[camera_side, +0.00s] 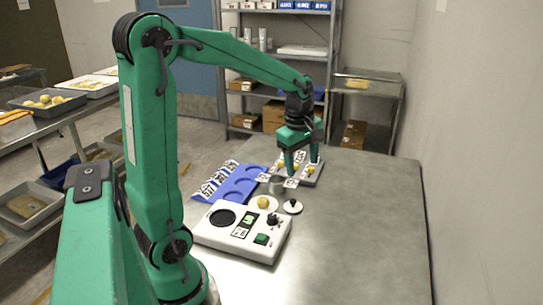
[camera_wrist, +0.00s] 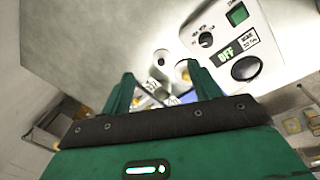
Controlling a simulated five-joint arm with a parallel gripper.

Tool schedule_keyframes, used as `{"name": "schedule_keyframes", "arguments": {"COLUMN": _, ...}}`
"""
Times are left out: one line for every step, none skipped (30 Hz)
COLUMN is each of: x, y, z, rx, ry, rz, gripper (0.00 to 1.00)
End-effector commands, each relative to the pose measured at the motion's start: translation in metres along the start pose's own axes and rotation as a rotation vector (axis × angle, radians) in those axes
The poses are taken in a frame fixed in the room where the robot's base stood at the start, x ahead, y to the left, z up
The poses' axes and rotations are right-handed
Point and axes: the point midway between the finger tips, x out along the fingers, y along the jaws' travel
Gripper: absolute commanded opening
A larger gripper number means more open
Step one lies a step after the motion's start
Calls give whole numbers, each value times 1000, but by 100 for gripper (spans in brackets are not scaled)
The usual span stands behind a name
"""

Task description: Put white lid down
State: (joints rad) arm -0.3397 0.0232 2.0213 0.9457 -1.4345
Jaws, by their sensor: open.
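The white lid (camera_side: 293,208), a small white disc with a black knob, lies on the grey table just right of a white dish (camera_side: 264,210) holding a yellow item (camera_side: 263,202). In the wrist view the lid (camera_wrist: 159,57) shows beyond my fingers, beside the yellow item (camera_wrist: 185,75). My gripper (camera_side: 302,168) is open and points down over the small grey tray (camera_side: 314,178) at the table's far end, behind and apart from the lid. Its two green fingers also show in the wrist view (camera_wrist: 161,78). I see nothing clearly held between them.
A white checkweigher (camera_side: 218,239) with a dark round plate and green button stands in front of the lid. A metal cup (camera_side: 277,185) and a blue tray (camera_side: 225,197) with round recesses are left of it. Number cards lie around. The table's right side (camera_side: 370,225) is clear.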

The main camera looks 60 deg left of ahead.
Motion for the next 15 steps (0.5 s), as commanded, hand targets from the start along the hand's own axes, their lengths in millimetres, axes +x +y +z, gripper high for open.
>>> {"name": "schedule_keyframes", "arguments": {"x": -10, "y": -7, "z": 9, "rx": 91, "ry": 0, "rz": 23, "gripper": 62}}
{"name": "schedule_keyframes", "arguments": {"x": -14, "y": -11, "z": 13, "rx": 147, "ry": 1, "rz": 34, "gripper": 62}}
{"name": "schedule_keyframes", "arguments": {"x": -20, "y": -16, "z": 19, "rx": 221, "ry": 3, "rz": 49, "gripper": 62}}
{"name": "schedule_keyframes", "arguments": {"x": -24, "y": -21, "z": 23, "rx": 275, "ry": 4, "rz": 60, "gripper": 62}}
{"name": "schedule_keyframes", "arguments": {"x": -28, "y": -25, "z": 28, "rx": 331, "ry": 6, "rz": 71, "gripper": 62}}
{"name": "schedule_keyframes", "arguments": {"x": -33, "y": -31, "z": 33, "rx": 404, "ry": 10, "rz": 85, "gripper": 62}}
{"name": "schedule_keyframes", "arguments": {"x": -37, "y": -35, "z": 36, "rx": 460, "ry": 12, "rz": 96, "gripper": 62}}
{"name": "schedule_keyframes", "arguments": {"x": -40, "y": -40, "z": 40, "rx": 514, "ry": 15, "rz": 106, "gripper": 62}}
{"name": "schedule_keyframes", "arguments": {"x": -44, "y": -46, "z": 45, "rx": 587, "ry": 21, "rz": 121, "gripper": 62}}
{"name": "schedule_keyframes", "arguments": {"x": -47, "y": -51, "z": 48, "rx": 643, "ry": 25, "rz": 132, "gripper": 62}}
{"name": "schedule_keyframes", "arguments": {"x": -50, "y": -56, "z": 52, "rx": 698, "ry": 30, "rz": 143, "gripper": 62}}
{"name": "schedule_keyframes", "arguments": {"x": -54, "y": -63, "z": 56, "rx": 771, "ry": 36, "rz": 157, "gripper": 62}}
{"name": "schedule_keyframes", "arguments": {"x": -56, "y": -67, "z": 59, "rx": 825, "ry": 42, "rz": 168, "gripper": 62}}
{"name": "schedule_keyframes", "arguments": {"x": -58, "y": -73, "z": 62, "rx": 880, "ry": 48, "rz": 178, "gripper": 62}}
{"name": "schedule_keyframes", "arguments": {"x": -61, "y": -79, "z": 66, "rx": 953, "ry": 56, "rz": 193, "gripper": 62}}
